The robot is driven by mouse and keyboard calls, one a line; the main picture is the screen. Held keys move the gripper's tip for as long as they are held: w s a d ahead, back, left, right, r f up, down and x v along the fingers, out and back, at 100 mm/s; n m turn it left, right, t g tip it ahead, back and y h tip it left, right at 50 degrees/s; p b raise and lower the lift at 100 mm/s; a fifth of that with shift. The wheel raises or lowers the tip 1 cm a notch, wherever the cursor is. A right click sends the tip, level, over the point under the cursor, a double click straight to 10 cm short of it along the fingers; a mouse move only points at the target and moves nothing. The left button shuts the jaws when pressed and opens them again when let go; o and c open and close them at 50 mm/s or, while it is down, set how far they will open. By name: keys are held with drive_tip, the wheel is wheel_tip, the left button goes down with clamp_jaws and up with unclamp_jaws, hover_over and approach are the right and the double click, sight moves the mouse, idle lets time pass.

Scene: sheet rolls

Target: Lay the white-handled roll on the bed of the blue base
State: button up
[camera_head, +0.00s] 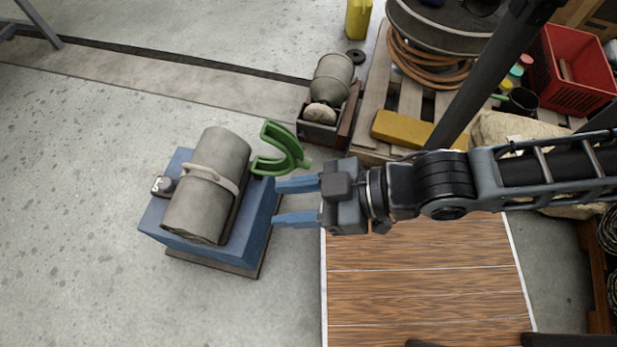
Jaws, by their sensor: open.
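A grey sheet roll (208,187) with an off-white handle (212,178) across its middle lies on top of the blue base (258,228). It lies slightly slanted in the picture, and its underside is hidden. My gripper (276,203) is open and empty, its two blue fingers pointing left. The fingertips are by the base's right side, apart from the roll and its handle. A green U-shaped piece (284,150) stands at the base's back right corner, just beyond the upper finger. A small knob-like part (163,185) shows at the base's left side.
Another grey roll (332,78) sits in a dark box (317,132) behind. A wooden pallet (368,135) with a hose (425,62) and a yellow block (400,128) is at the back right, near a red crate (572,70). The floor left of the base is clear.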

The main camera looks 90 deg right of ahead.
wheel_tip(320, 180, up, 6)
drive_tip(key=s+t, duration=0.1)
drive_tip(key=s, duration=0.1)
drive_tip(key=shift+s+t, duration=0.15)
drive_tip(key=shift+t, duration=0.15)
drive_tip(key=shift+r, duration=0.15)
wheel_tip(320, 180, up, 4)
drive_tip(key=p, duration=0.4)
idle(0.5)
